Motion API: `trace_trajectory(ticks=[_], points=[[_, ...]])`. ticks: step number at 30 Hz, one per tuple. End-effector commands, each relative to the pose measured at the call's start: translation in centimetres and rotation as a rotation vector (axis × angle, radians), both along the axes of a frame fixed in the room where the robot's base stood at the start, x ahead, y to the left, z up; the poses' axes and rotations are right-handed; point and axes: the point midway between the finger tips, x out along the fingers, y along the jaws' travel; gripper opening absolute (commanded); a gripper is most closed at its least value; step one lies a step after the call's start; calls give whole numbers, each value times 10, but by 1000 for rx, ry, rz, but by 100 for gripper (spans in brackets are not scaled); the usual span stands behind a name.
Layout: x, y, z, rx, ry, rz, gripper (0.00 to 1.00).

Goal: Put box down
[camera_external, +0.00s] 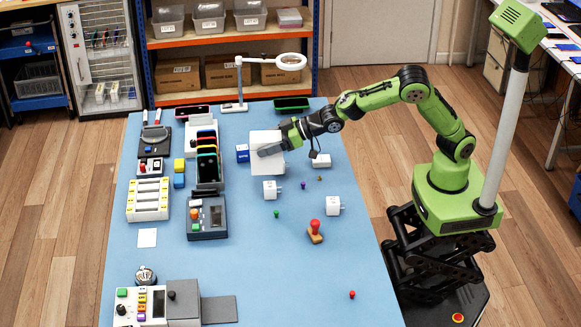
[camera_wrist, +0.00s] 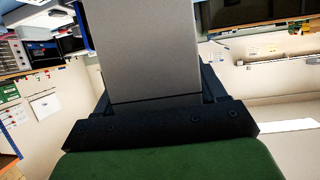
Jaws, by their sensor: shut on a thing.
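A white box (camera_external: 266,143) is in the external view, over the back middle of the blue table. My gripper (camera_external: 272,150) is at its right side, shut on it, with one finger lying across its face. In the wrist view the box (camera_wrist: 150,50) is a large grey block between the dark jaws (camera_wrist: 155,100), filling the middle of the picture. Its far end is cut off by the top edge. I cannot tell whether the box touches the table (camera_external: 255,265).
A blue cube (camera_external: 242,153) sits just left of the box. White plug blocks (camera_external: 270,190) and (camera_external: 333,206), a red-handled stamp (camera_external: 315,231) and small pegs lie in front. A phone rack (camera_external: 207,165) stands left, a lamp (camera_external: 240,85) behind. The front right of the table is mostly clear.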

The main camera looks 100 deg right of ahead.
Motion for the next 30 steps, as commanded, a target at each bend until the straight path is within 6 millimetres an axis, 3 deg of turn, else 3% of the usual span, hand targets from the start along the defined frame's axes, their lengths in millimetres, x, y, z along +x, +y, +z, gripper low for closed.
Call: trace_trajectory(ticks=[3, 5, 9, 12, 15, 21, 29, 30], points=[[4, 70, 18, 4, -11, 279, 32], [1, 106, 30, 0, -12, 415, 32], [-16, 185, 65, -5, -13, 702, 32], [-34, 229, 91, -7, -12, 861, 32], [-51, 260, 112, -8, -10, 974, 32], [-82, 301, 147, -7, -8, 1131, 32], [-114, 333, 181, -7, -7, 1266, 32], [-113, 332, 170, -6, 2, 1263, 32]])
